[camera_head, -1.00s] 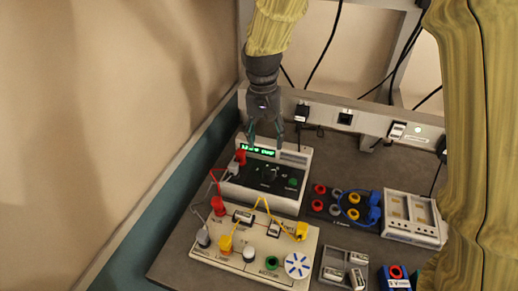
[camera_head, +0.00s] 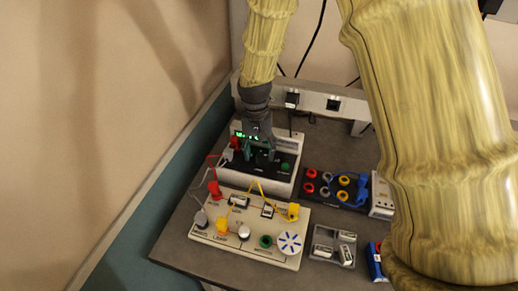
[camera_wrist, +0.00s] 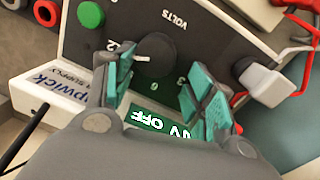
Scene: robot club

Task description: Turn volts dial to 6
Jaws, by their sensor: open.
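The power supply (camera_head: 283,185) is a white box with a black sloped front panel. In the wrist view its black volts dial (camera_wrist: 158,50) shows upside down below the word VOLTS. In the head view my gripper (camera_head: 260,155) hides most of the dial. The green display (camera_wrist: 160,125) reads OFF, partly hidden.
A green button (camera_wrist: 91,14) and a red socket (camera_wrist: 46,12) are left of the dial. A circuit board (camera_head: 208,240) with leads lies in front. A battery tray (camera_head: 322,256) stands to its right.

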